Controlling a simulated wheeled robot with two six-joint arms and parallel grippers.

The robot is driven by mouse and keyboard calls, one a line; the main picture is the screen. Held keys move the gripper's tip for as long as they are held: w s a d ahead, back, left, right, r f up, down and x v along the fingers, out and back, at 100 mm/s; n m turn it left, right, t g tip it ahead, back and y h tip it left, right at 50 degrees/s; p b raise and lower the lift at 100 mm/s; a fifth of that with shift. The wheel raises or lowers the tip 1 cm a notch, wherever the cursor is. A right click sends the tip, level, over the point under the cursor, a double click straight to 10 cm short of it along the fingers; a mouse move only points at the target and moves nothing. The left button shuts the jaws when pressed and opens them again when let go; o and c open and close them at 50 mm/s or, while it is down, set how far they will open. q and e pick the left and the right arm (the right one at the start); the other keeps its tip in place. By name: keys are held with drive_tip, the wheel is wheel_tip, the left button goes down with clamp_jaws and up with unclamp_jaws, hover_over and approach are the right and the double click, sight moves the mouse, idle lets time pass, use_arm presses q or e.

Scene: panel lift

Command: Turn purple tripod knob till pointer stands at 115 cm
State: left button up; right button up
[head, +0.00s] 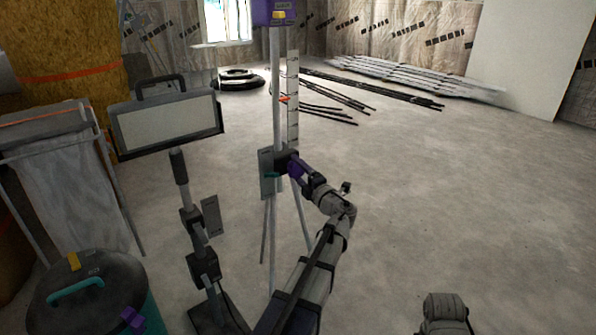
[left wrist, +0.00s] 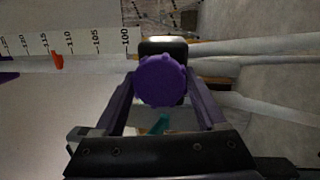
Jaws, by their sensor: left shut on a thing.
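The purple knob (left wrist: 160,80) fills the middle of the left wrist view, between the fingers of my left gripper (left wrist: 163,88). The gripper is shut on it. In the head view my left gripper (head: 291,167) is at the tripod's collar, and its fingers largely hide the knob. The tripod (head: 277,80) stands upright with a purple device (head: 272,12) on top. A white scale (head: 293,75) stands beside its pole. The red pointer (left wrist: 57,60) is between the 110 and 115 marks, nearer 115. My right gripper is not in view.
A lamp with a wide panel (head: 168,122) stands left of the tripod. A dark lidded bin (head: 85,295) is at the lower left, with a rack holding a grey sack (head: 65,190) behind it. Dark rods (head: 330,112) lie behind the tripod. The floor at right is clear.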

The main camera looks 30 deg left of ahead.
use_arm(q)
drive_tip(key=o, duration=1.3)
drive_tip(key=shift+b+v, duration=0.4)
drive_tip(key=shift+v, duration=3.45)
